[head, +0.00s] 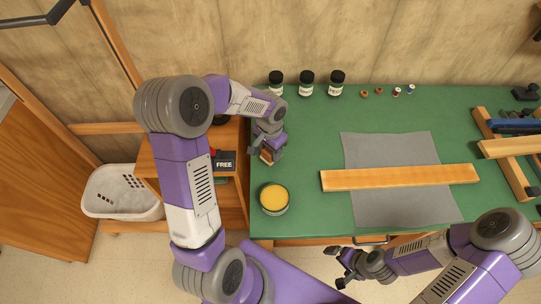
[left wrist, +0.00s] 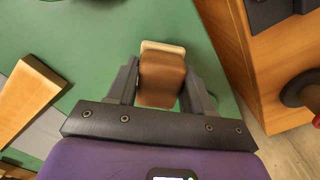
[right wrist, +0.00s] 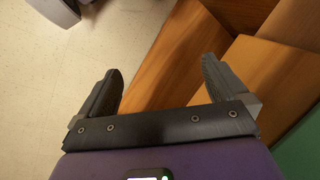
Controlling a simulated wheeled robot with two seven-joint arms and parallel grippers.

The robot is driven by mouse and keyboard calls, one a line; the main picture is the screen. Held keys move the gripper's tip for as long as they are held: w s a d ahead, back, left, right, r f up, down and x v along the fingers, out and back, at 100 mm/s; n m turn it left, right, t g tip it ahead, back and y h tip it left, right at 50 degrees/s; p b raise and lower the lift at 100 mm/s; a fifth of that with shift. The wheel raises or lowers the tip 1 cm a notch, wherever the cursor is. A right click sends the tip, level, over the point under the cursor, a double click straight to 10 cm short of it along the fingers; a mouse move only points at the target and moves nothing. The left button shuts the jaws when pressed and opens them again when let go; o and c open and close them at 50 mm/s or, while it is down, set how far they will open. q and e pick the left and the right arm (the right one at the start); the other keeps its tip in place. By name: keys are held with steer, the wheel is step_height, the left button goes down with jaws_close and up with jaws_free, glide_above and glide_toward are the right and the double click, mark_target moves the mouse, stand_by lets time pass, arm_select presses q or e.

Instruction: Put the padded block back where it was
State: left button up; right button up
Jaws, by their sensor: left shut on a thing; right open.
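The padded block (left wrist: 162,75) is brown with a paler layer at its far end. It sits between the two fingers of my left gripper (left wrist: 160,88) in the left wrist view, and the gripper is shut on it. In the head view the block (head: 267,156) shows small at the tips of my left gripper (head: 272,153), over the left edge of the green table (head: 300,140). I cannot tell whether it touches the table. My right gripper (right wrist: 165,95) is open and empty. In the head view it hangs in front of the table's front edge (head: 345,266).
A wooden plank (head: 400,178) lies across a grey cloth (head: 385,150). A round tin with yellow contents (head: 274,198) stands near the left edge. Several jars (head: 306,84) and small spools line the back. A wooden frame (head: 515,185) is at right. A shelf stands left of the table.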

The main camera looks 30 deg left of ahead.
mark_target(270, 156)
arm_select(q)
steer(key=shift+f+b, duration=0.3)
steer(key=shift+f, duration=1.15)
steer(key=shift+f, duration=0.1)
steer(key=o, duration=0.6)
steer(key=shift+f, duration=0.15)
steer(key=shift+c, duration=0.2)
steer(key=o, duration=0.4)
steer(key=shift+o, duration=0.2)
steer(key=shift+r, duration=0.55)
step_height(270, 156, up, 11)
steer(key=p, duration=0.3)
steer(key=shift+f, duration=0.1)
steer(key=shift+r, duration=0.3)
